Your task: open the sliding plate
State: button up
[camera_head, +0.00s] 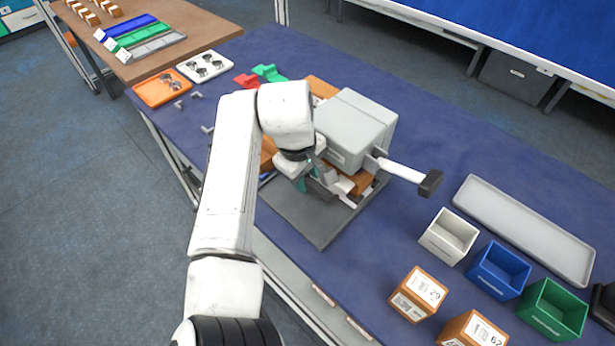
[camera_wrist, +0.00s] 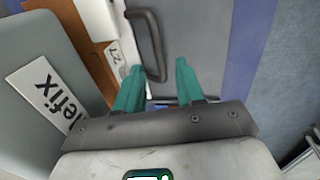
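The machine (camera_head: 345,125) is a grey box on orange parts, standing on a dark grey base plate (camera_head: 300,222). A dark bent handle (camera_wrist: 153,35) sits on a pale part at its front in the wrist view; I take this to be the sliding plate's handle. My gripper (camera_wrist: 160,68) has teal fingers set apart. The handle's lower end shows between the fingertips in the picture; I cannot tell whether they touch it. In the head view my arm partly hides the gripper and the machine's front.
A lever with a black knob (camera_head: 430,183) juts right from the machine. White (camera_head: 449,236), blue (camera_head: 499,270) and green (camera_head: 554,309) bins, a long grey tray (camera_head: 525,230) and orange boxes (camera_head: 418,293) stand at right. Blue table surface is clear behind the machine.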

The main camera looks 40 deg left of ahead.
jog(key=shift+w+f, duration=0.15)
jog(key=shift+f, duration=0.8)
grip_shut()
